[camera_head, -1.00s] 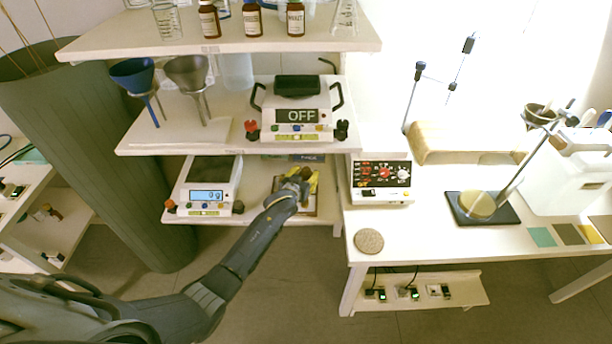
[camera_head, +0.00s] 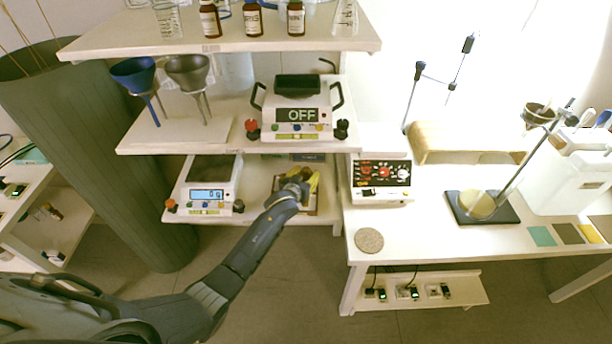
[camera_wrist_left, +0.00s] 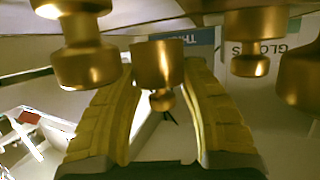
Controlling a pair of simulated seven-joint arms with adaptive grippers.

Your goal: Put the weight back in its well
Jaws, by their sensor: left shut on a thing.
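My left gripper (camera_head: 311,183) reaches onto the lower shelf, over a small wooden weight block (camera_head: 311,208) that it mostly hides. In the left wrist view, which looks upside down, its yellow fingers (camera_wrist_left: 165,108) are closed on the knob of a brass weight (camera_wrist_left: 158,62). Other brass weights flank it: one at the left (camera_wrist_left: 85,55), one close on the right (camera_wrist_left: 250,38) and one at the right edge (camera_wrist_left: 303,80). Whether the held weight's base sits in a well is hidden. My right gripper is not in view.
A balance (camera_head: 208,186) stands left of the block on the same shelf. A hotplate marked OFF (camera_head: 297,116) and two funnels (camera_head: 134,74) are on the shelf above. A control box (camera_head: 381,181) stands on the bench to the right. Labelled boxes (camera_wrist_left: 270,40) lie behind the weights.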

